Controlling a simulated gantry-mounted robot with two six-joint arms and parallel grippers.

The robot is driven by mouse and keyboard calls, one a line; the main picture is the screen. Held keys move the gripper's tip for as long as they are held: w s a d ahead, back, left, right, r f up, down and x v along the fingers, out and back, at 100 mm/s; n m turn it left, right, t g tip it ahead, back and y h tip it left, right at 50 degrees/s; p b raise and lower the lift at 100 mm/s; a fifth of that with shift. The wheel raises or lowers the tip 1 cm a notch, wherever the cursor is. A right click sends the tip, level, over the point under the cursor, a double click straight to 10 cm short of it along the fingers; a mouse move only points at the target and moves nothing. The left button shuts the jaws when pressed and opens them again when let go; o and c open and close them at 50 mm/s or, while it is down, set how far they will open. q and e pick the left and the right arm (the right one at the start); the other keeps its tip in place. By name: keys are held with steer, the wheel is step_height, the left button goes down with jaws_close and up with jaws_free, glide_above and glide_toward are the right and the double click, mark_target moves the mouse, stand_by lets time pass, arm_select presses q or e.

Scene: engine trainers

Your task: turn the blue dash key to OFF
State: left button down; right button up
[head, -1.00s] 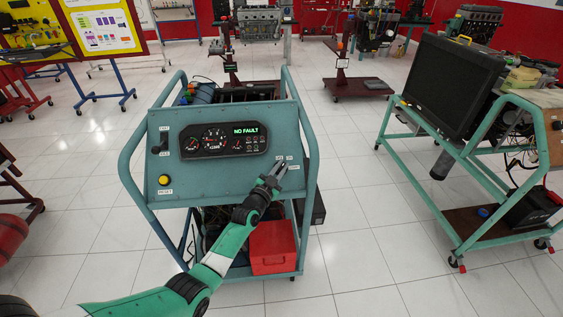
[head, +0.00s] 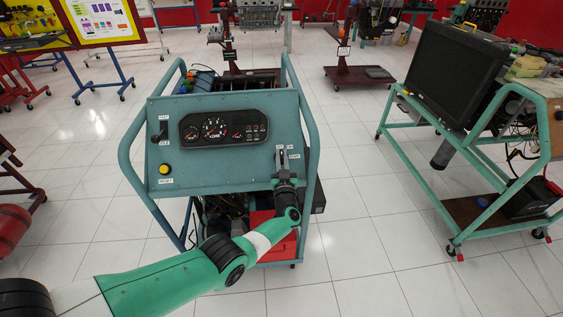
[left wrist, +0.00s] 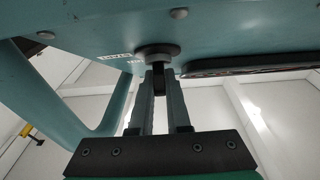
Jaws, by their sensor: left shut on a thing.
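My left gripper (head: 283,160) is at the right side of the teal dash panel (head: 225,182), by small ON and START labels. In the left wrist view its two fingers (left wrist: 158,92) are shut on a dark piece of the dash key (left wrist: 158,82). The gauge cluster (head: 223,129) is dark, with no lit text. My right gripper is not in view.
A teal tube frame (head: 306,130) surrounds the panel. A red box (head: 262,245) is below. Another trainer with a black screen (head: 452,82) stands right, with open floor between.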

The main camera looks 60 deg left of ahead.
arm_select(q)
steer(key=shift+r+n+g+y+b, duration=0.2)
steer(key=shift+n+g+y+b, duration=0.1)
steer(key=shift+n+g, duration=0.2)
steer(key=shift+r, duration=0.1)
steer(key=c, duration=1.1)
jaws_free()
steer(key=shift+o, duration=1.1)
steer(key=shift+f, duration=0.2)
steer(key=p+v, duration=0.1)
steer(key=v, duration=0.1)
steer(key=p+v, duration=0.1)
steer(key=shift+r+p, duration=0.3)
steer(key=shift+p, duration=0.05)
steer(key=p+v, duration=0.2)
steer(key=v, duration=0.6)
steer(key=shift+s+d+f+p, duration=0.15)
steer(key=shift+d+f+p, duration=0.15)
steer(key=shift+p, duration=0.1)
